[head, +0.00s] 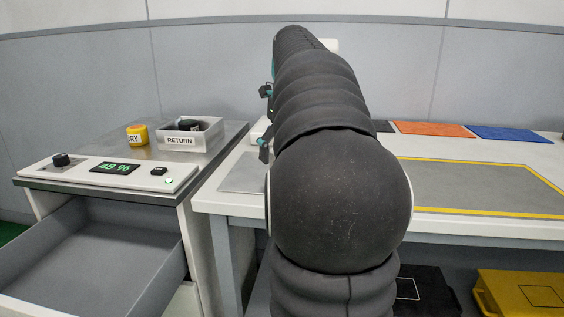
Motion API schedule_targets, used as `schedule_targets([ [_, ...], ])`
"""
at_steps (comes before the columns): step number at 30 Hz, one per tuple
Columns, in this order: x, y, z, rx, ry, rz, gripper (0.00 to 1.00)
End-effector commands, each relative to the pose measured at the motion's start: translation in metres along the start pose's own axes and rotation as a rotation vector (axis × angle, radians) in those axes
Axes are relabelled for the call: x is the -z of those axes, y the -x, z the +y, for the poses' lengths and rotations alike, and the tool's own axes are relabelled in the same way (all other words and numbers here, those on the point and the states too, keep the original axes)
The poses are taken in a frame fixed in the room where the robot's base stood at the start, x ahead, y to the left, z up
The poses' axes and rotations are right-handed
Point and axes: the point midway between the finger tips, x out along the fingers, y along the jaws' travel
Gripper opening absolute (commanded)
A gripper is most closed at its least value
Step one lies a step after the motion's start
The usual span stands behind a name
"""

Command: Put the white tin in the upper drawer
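The upper drawer (95,255) of the left cabinet is pulled open. Its grey interior looks empty where I can see it. I cannot make out the white tin for certain. A small white shape (259,129) shows beside my arm on the right-hand table, mostly hidden, and I cannot tell what it is. My arm fills the middle of the view and reaches away over the table. Small dark and teal parts stick out at its left edge, perhaps of my gripper (265,116). The fingertips and anything between them are not clearly seen.
The table holds orange (433,129) and blue (508,134) mats and a yellow-bordered area (470,185). A yellow crate (520,293) sits below.

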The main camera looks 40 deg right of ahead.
Motion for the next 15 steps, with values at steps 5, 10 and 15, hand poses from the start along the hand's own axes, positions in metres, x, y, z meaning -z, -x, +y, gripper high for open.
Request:
schedule_targets([
  [5,0.0002,-0.0118,0.0003,0.000,0.001,0.000,0.91],
  [10,0.0001,-0.0122,0.0001,0.001,0.000,-0.001,0.91],
  [15,0.0002,-0.0121,0.0001,0.001,0.000,0.000,0.58],
])
